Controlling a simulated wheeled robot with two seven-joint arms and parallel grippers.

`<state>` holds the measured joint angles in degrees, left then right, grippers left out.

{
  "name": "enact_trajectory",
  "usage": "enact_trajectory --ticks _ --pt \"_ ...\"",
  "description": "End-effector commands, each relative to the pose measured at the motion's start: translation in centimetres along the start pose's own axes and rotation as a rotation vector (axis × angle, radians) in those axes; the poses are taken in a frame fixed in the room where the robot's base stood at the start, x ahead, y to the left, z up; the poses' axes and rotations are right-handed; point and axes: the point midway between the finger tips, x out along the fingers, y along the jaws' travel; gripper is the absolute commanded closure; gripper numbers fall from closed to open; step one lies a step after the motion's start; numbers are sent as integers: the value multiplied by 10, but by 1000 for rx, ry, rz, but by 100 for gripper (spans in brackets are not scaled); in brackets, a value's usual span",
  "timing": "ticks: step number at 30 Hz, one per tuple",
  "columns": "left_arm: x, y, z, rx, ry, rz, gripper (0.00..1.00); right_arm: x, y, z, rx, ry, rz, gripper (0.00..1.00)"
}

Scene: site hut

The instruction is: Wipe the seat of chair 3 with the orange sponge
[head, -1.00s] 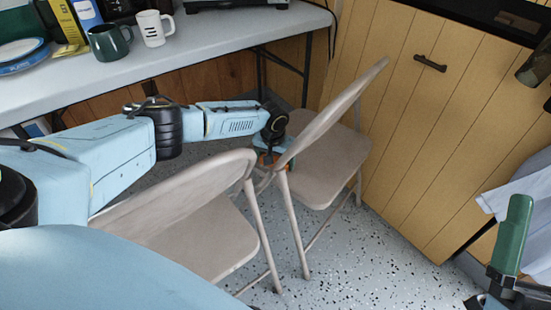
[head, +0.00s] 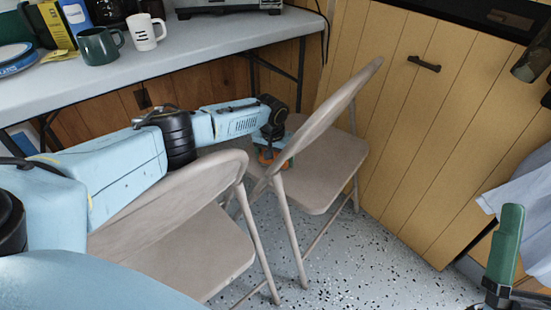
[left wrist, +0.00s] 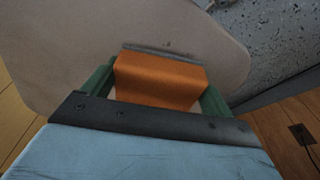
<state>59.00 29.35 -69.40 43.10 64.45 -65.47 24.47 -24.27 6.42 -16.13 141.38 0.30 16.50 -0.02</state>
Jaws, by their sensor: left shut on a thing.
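Two beige folding chairs stand on the floor in the head view, with no numbers that I can read. My left gripper (head: 268,154) reaches behind the backrest of the far chair (head: 322,168) and is low over its seat. It is shut on the orange sponge (head: 266,157), partly hidden by the backrest. In the left wrist view the sponge (left wrist: 160,80) sits between the green fingers, over the pale seat (left wrist: 60,50); whether it touches is hard to tell. A dark strip shows along the sponge's far edge. My right gripper (head: 508,245) is partly visible at lower right, its opening unclear.
The near chair (head: 185,250) stands at front left, below my left arm. A grey table (head: 200,62) runs along the back with a green mug (head: 100,45), a white mug (head: 145,32) and plates (head: 17,57). A wooden cabinet (head: 430,130) closes off the right. Speckled floor is clear at front.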

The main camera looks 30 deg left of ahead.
Motion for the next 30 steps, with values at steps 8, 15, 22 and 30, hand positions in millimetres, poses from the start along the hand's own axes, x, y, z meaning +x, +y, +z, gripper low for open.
enact_trajectory --ticks 8,15,22,30 --pt "1 -7 4 3 -5 1 32 6 0 -7 0 0 0 0" --pt "-2 -11 15 1 -3 2 32 22 -1 -24 0 0 0 0" --pt "-3 -16 27 0 -3 1 32 36 -1 -39 0 0 0 0" --pt "-1 -18 34 0 -1 0 32 41 -1 -44 0 0 0 0"
